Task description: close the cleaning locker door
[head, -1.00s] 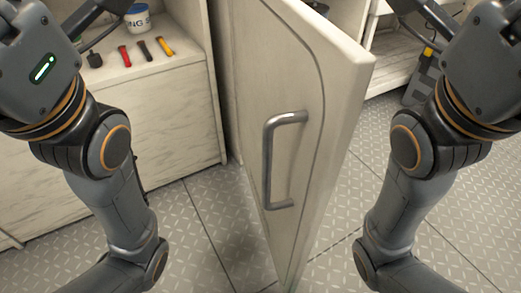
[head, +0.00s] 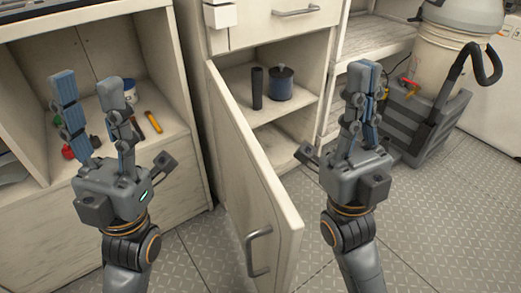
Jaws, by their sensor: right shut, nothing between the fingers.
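The cleaning locker door (head: 240,160) is a cream panel that stands open, swung out toward me. Its metal bar handle (head: 258,252) is on the face turned to the left. The locker (head: 322,85) behind it is open, with a dark cylinder (head: 257,88) and a dark lidded canister (head: 281,84) on its shelf. My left gripper (head: 92,92) is open and empty, left of the door, in front of the open shelf. My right gripper (head: 364,92) is shut and empty, right of the door and apart from it.
An open cabinet (head: 100,20) on the left holds a tub (head: 129,90) and several small tools. A drawer (head: 275,20) is above the locker. On the right stand a beige bucket (head: 445,65) and a grey crate-like object (head: 425,125). The diamond-plate floor (head: 410,220) is clear at the lower right.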

